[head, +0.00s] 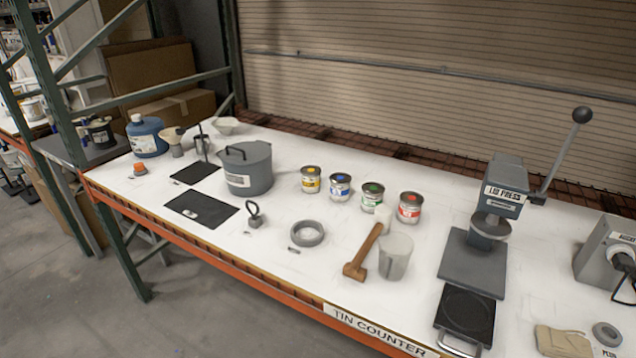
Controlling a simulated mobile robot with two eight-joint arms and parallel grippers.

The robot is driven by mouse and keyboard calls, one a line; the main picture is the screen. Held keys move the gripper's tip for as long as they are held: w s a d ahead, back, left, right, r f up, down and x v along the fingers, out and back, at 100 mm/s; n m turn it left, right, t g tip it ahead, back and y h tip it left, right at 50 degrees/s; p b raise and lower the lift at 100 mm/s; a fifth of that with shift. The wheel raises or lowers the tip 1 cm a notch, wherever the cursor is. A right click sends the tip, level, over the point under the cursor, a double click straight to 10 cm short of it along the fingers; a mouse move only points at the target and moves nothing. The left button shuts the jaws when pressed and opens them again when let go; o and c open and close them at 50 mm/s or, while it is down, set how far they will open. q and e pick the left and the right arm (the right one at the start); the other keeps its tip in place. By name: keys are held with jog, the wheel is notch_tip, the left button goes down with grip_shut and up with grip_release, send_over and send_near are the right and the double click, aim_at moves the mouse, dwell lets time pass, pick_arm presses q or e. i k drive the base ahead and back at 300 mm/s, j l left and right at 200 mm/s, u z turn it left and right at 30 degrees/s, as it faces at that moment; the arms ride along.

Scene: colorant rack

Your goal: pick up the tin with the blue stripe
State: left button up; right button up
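The tin with the blue stripe (340,188) stands upright on the white counter (300,280). It has a blue spot on its lid and is second from the left in a row of small tins. The tin with the yellow stripe (311,180) stands just left of it. The tin with the green stripe (372,197) and the tin with the red stripe (409,208) stand to its right. Narrow gaps separate the tins. Neither of my grippers shows in the head view.
A grey lidded pot (248,172) stands left of the tins. A mallet (363,253), a translucent cup (396,257) and a grey ring (307,234) lie or stand in front. A tin press (489,220) stands at the right. Bare counter lies directly before the blue tin.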

aim_at(339, 193)
jog(key=i+j, duration=0.2)
jog(key=j, duration=0.15)
jog(key=i+j+u, duration=0.1)
jog(key=j, duration=0.25)
jog(key=i+j, duration=0.25)
jog(key=j+u, duration=0.05)
jog(key=j, duration=0.05)
